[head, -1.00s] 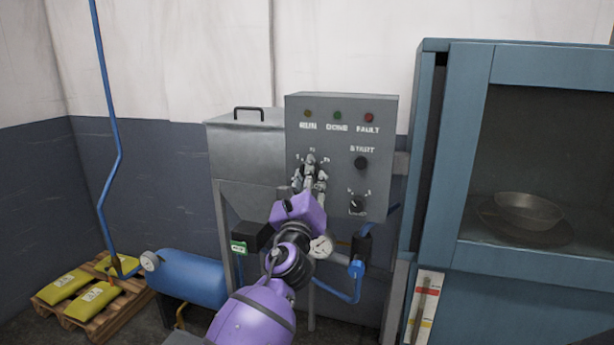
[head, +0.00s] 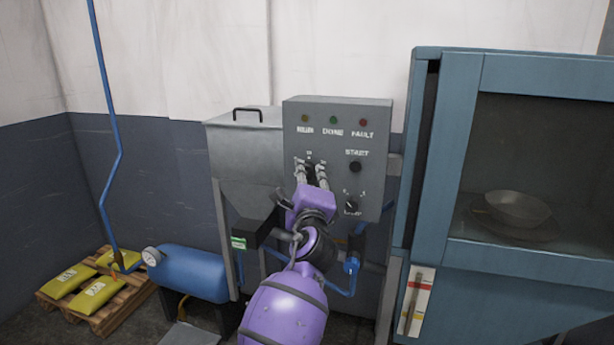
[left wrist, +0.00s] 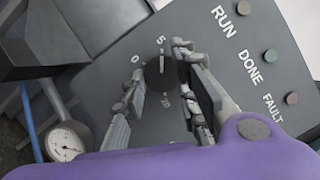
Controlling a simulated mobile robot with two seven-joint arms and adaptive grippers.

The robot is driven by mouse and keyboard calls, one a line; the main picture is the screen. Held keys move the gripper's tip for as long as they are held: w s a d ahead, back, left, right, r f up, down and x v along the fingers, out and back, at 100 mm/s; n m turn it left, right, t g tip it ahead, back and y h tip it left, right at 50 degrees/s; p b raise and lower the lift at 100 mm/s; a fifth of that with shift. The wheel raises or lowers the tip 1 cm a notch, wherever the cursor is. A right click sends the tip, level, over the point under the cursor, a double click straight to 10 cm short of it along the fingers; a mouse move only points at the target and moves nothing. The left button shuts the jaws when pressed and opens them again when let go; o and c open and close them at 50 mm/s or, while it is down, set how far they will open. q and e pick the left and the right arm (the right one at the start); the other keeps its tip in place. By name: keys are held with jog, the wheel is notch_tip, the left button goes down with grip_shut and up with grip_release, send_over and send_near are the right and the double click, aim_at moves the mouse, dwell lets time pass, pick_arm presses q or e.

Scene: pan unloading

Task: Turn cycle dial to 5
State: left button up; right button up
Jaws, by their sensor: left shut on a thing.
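The cycle dial is a dark round knob (left wrist: 161,74) on the grey control panel (head: 374,118). In the left wrist view its pale pointer line lies toward the 5 mark; marks 0 and another number also show around it. My left gripper (head: 312,173) is on the dial, with a grey finger on each side of it in the left wrist view (left wrist: 163,84). The gripper is shut on the dial. In the head view the fingers cover most of the dial. My right gripper is in neither view.
The START knob (head: 355,166) and a lower dial (head: 351,205) sit right of my gripper. A hopper (head: 245,150) stands left of the panel, and a blue cabinet (head: 447,160) with a pan (head: 517,209) stands right. A blue tank (head: 192,273) is below left.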

pick_arm(q)
jog(key=shift+a+f+n, duration=0.3)
jog(key=shift+f, duration=0.15)
jog(key=o, duration=1)
jog(key=shift+r, duration=0.15)
jog(key=s, duration=0.4)
jog(key=s+f, duration=0.1)
jog(key=s, duration=0.3)
jog(key=s+d, duration=0.1)
jog(key=s, duration=0.3)
jog(key=shift+f, duration=0.25)
jog(key=shift+o, duration=0.3)
jog(key=shift+a+f, duration=0.1)
